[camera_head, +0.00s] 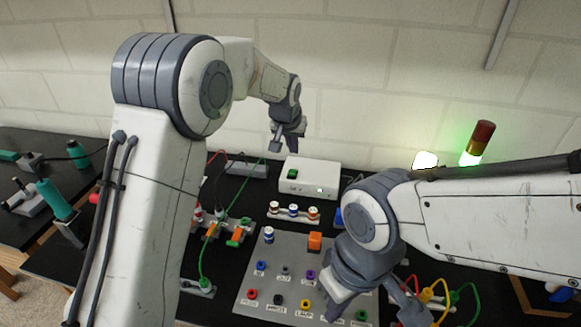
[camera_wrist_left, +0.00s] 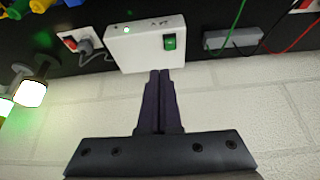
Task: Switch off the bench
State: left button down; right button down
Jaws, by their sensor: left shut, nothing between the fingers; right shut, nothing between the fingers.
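A white box (camera_head: 311,178) stands on the black bench (camera_head: 228,188) against the wall. It has a green rocker switch (camera_head: 293,173) and a lit green light (camera_head: 320,190). In the left wrist view the box (camera_wrist_left: 120,55) shows the switch (camera_wrist_left: 169,42) and the lit light (camera_wrist_left: 127,29). My left gripper (camera_head: 277,146) is shut and empty, above the back left of the box. In the left wrist view its fingers (camera_wrist_left: 159,75) point at the box edge just below the switch. My right gripper (camera_head: 338,300) is shut over the grey panel's right part, partly hidden by its own wrist.
A grey panel (camera_head: 252,293) with coloured buttons and an orange block (camera_head: 315,240) lies in front. Spools (camera_head: 293,210) stand between panel and box. A red socket with a plug (camera_wrist_left: 72,42) sits beside the box. A signal tower (camera_head: 476,145) glows green. Cables cross the bench.

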pick_arm(q)
jog(key=w, duration=0.1)
jog(key=w+a, duration=0.1)
jog(key=w+a+f, duration=0.1)
jog(key=shift+w, duration=0.35)
jog(key=p, duration=0.4)
send_over(291, 172)
jog(key=s, duration=0.1)
notch_tip(291, 172, down, 8)
jog(key=shift+f, duration=0.1)
jog(key=f, duration=0.1)
jog(key=s+f+p, duration=0.1)
jog(key=f, duration=0.1)
jog(key=shift+f, duration=0.1)
jog(key=shift+f+p, duration=0.3)
jog(key=shift+f, duration=0.25)
